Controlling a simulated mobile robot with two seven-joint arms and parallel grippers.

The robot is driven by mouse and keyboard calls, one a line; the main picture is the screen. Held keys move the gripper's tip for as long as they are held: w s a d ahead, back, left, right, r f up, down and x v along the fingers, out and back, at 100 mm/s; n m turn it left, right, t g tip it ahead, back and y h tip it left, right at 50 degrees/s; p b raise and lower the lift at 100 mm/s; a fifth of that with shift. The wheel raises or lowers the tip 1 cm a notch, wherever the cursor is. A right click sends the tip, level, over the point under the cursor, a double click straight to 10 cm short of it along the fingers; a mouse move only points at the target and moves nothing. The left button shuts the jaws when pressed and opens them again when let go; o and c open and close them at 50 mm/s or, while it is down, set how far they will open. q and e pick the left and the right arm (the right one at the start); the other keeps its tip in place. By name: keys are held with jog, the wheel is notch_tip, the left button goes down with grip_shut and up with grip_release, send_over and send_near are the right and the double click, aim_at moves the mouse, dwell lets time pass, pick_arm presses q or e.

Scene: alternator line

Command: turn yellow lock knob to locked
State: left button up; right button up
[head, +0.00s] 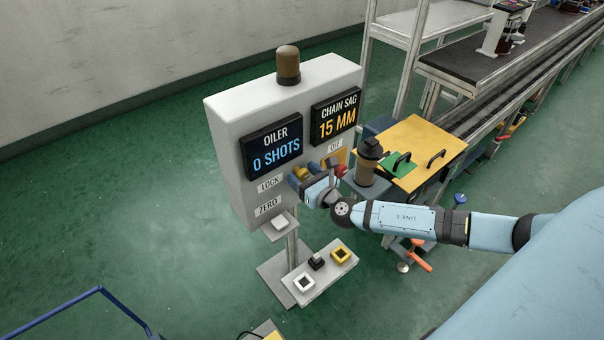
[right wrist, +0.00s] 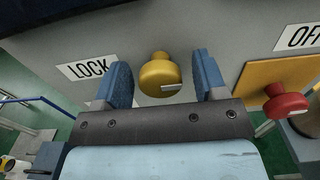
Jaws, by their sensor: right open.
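The yellow lock knob (right wrist: 160,76) sits on the grey panel face beside the LOCK label (right wrist: 87,68) in the right wrist view. A pale mark on the knob points to the right, away from the label. My right gripper (right wrist: 163,82) is open, with one blue finger on each side of the knob. A gap shows between the knob and each finger. In the head view my right gripper (head: 304,178) is at the panel, and the yellow knob (head: 302,172) shows partly behind it. My left gripper is not in view.
A red knob on a yellow plate (right wrist: 286,102) sits right of the lock knob, below the OFF label. The grey cabinet (head: 230,150) carries two displays. A yellow-topped cart (head: 425,145) stands close to the right.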

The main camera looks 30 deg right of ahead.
jog(key=shift+w, duration=0.35)
jog(key=c, duration=0.9)
jog(key=shift+o, duration=0.2)
